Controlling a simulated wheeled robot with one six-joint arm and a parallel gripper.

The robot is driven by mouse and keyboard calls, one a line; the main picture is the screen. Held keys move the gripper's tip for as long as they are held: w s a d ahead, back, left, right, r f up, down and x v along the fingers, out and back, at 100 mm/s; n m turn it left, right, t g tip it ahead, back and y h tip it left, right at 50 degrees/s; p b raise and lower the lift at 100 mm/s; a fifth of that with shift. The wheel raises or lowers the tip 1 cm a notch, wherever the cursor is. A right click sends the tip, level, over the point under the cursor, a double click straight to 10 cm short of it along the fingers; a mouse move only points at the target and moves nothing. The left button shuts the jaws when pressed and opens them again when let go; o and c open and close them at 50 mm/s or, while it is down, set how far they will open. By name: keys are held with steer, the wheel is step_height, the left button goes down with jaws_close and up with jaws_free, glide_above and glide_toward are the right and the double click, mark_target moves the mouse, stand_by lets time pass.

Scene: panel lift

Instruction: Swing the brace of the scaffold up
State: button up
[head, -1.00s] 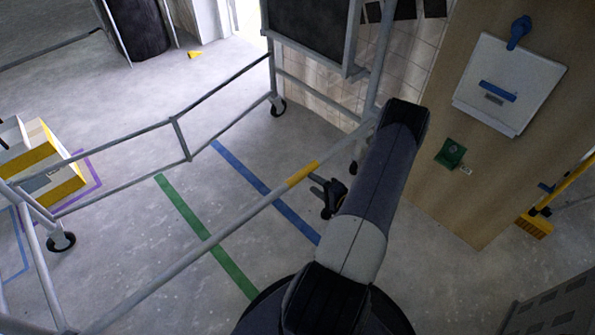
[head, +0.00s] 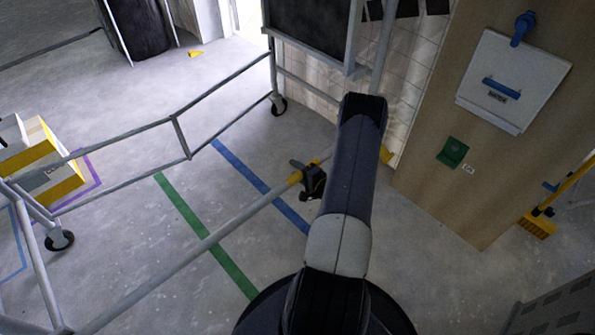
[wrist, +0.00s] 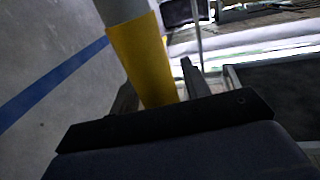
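The scaffold brace (head: 215,238) is a long grey bar with a yellow band (head: 295,179), running from the lower left up toward the middle of the head view. My gripper (head: 301,172) is at the yellow band. In the wrist view the yellow band (wrist: 142,62) passes between my two fingers (wrist: 158,88). The fingers look apart, with a gap on the right of the band. Whether the left finger touches it I cannot tell. My arm hides the far end of the brace in the head view.
The scaffold frame (head: 178,135) stands on castors (head: 279,106) around open floor with green (head: 205,236) and blue tape lines. A wooden wall with a white panel (head: 513,84) is on the right. A yellow broom (head: 537,224) leans there. A yellow-edged box (head: 42,165) is at left.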

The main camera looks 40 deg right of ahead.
jaws_close()
steer(key=shift+r, duration=0.1)
stand_by(0.3)
